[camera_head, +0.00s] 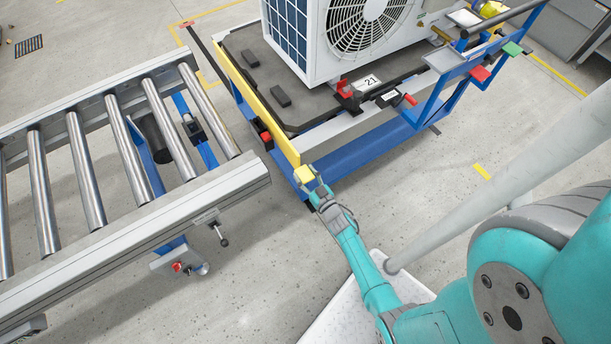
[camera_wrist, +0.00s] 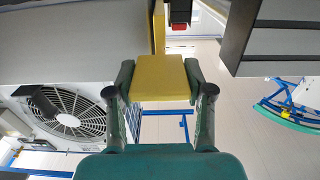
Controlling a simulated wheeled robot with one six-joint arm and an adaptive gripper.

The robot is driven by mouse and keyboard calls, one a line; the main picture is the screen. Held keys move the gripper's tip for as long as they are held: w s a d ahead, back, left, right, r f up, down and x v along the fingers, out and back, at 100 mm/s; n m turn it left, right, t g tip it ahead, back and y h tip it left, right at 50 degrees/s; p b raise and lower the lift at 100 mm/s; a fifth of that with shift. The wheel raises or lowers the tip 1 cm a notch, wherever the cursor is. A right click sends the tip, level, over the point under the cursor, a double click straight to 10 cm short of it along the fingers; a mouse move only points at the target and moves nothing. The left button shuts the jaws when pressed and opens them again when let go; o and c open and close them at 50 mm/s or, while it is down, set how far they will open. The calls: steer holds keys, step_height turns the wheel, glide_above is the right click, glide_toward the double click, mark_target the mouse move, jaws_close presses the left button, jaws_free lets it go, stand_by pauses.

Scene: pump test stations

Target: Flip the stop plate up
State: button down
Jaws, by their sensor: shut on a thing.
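The stop plate (camera_head: 256,105) appears to be the long narrow yellow bar along the cart's edge that faces the roller conveyor. A yellow block (camera_head: 304,174) sits at its near end. My gripper (camera_head: 316,188) reaches it from below in the head view. In the wrist view the yellow block (camera_wrist: 162,77) fills the space between the two fingers of my gripper (camera_wrist: 160,88), with a finger against each side. The yellow bar (camera_wrist: 158,28) runs on beyond the block there. The block's far face is hidden.
The blue cart (camera_head: 350,157) carries a white fan unit (camera_head: 318,45) on a dark pallet (camera_head: 245,48). The roller conveyor (camera_head: 170,215) stands left, with a narrow gap to the cart. Floor below the cart is clear.

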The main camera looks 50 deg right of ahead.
steer(key=shift+w+r, duration=0.15)
steer(key=shift+r, duration=0.2)
steer(key=shift+c, duration=2.2)
jaws_free()
steer(key=shift+f, duration=0.1)
steer(key=shift+s+a+f, duration=0.1)
steer(key=shift+s+a, duration=0.05)
steer(key=shift+s, duration=0.45)
steer(key=v, duration=1.1)
